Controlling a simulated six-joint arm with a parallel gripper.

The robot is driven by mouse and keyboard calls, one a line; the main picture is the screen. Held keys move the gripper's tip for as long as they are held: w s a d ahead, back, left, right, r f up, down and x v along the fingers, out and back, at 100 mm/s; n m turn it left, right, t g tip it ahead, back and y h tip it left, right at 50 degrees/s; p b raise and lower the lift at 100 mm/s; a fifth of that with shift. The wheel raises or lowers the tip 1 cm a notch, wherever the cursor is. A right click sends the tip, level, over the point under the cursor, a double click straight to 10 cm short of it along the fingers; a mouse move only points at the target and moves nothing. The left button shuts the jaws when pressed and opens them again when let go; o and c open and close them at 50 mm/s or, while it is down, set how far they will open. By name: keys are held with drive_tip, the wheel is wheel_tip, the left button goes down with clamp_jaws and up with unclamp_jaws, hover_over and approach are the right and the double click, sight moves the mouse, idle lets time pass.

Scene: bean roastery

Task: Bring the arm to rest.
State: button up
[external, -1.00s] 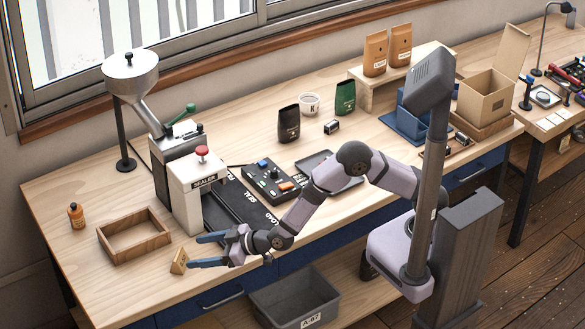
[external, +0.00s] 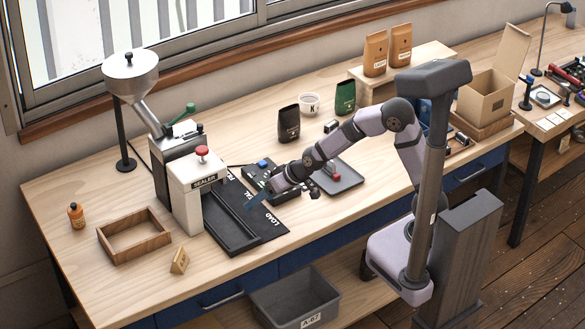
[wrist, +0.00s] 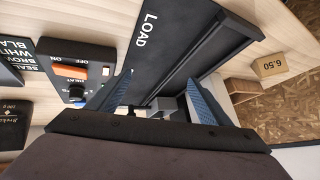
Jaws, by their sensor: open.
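My gripper (external: 262,199) is open, with its blue fingers above the sealer's black LOAD mat and the control panel (external: 262,170). In the wrist view my gripper (wrist: 160,98) shows both fingers spread wide, with the black LOAD mat (wrist: 150,58) beyond them. I see nothing held between the fingers. My arm is bent and raised over the front part of the bench, and it partly hides the control panel.
The white sealer (external: 190,195) with its metal hopper stands left of my gripper. A wooden tray (external: 135,250), an orange bottle (external: 76,215) and a small price block (external: 180,260) are further left. A grey tray (external: 348,182) lies right; black (external: 289,124) and green pouches (external: 345,98) stand behind.

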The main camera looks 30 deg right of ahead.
drive_tip(key=shift+m+g+h, duration=0.5)
drive_tip(key=shift+g+h, duration=0.2)
drive_tip(key=shift+h, duration=0.2)
drive_tip(key=s+d, duration=0.1)
drive_tip(key=d, duration=0.2)
drive_tip(key=s+d, duration=0.1)
drive_tip(key=d, duration=0.2)
drive_tip(key=s+d, duration=0.1)
drive_tip(key=d, duration=0.3)
drive_tip(key=shift+f+p, duration=0.15)
drive_tip(key=shift+p, duration=0.25)
drive_tip(key=s+d, duration=0.2)
drive_tip(key=d, duration=0.1)
drive_tip(key=s+d+g+h, duration=0.1)
drive_tip(key=d, duration=0.2)
drive_tip(key=s+d+g, duration=0.1)
drive_tip(key=s+d, duration=0.1)
drive_tip(key=d, duration=0.1)
drive_tip(key=shift+s+d+f+m+p, duration=0.1)
drive_tip(key=shift+s+f+m+p, duration=0.2)
drive_tip(key=shift+p, duration=0.1)
drive_tip(key=s+d+m+g+h, duration=0.1)
drive_tip(key=s+d+g+h, duration=0.1)
drive_tip(key=s+d, duration=0.7)
drive_tip(key=shift+s+d+f+g+p, duration=0.15)
drive_tip(key=shift+s+d+g+p, duration=0.3)
drive_tip(key=shift+s, duration=0.75)
